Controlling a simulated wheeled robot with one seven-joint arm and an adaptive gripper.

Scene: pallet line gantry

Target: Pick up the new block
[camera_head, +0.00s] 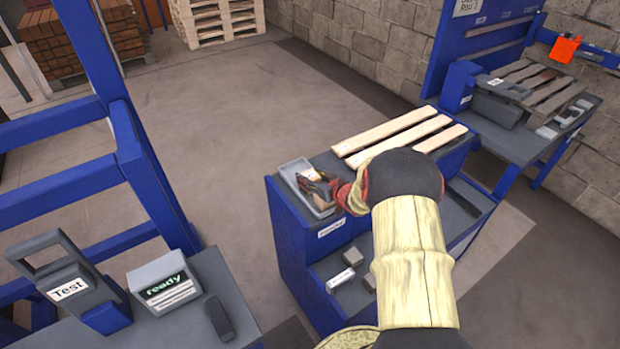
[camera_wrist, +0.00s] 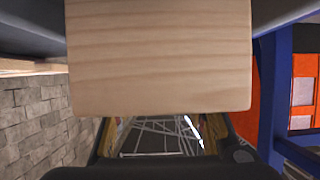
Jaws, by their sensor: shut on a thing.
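A light wooden block (camera_wrist: 160,60) fills the upper middle of the wrist view, close to the camera. My gripper (camera_head: 322,188) is shut on this block, over the grey tray at the left end of the blue workbench. In the head view the fingers and arm cover much of the block, and only a small pale wooden part (camera_head: 312,173) shows near the fingers. I cannot tell whether the block is clear of the tray floor.
The grey tray (camera_head: 290,169) sits on the blue workbench (camera_head: 290,235). Several pale planks (camera_head: 385,131) lie on its top to the right. Small grey blocks (camera_head: 352,255) lie on a lower shelf. A box reading "ready" (camera_head: 165,284) stands front left. Open floor (camera_head: 250,110) lies behind.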

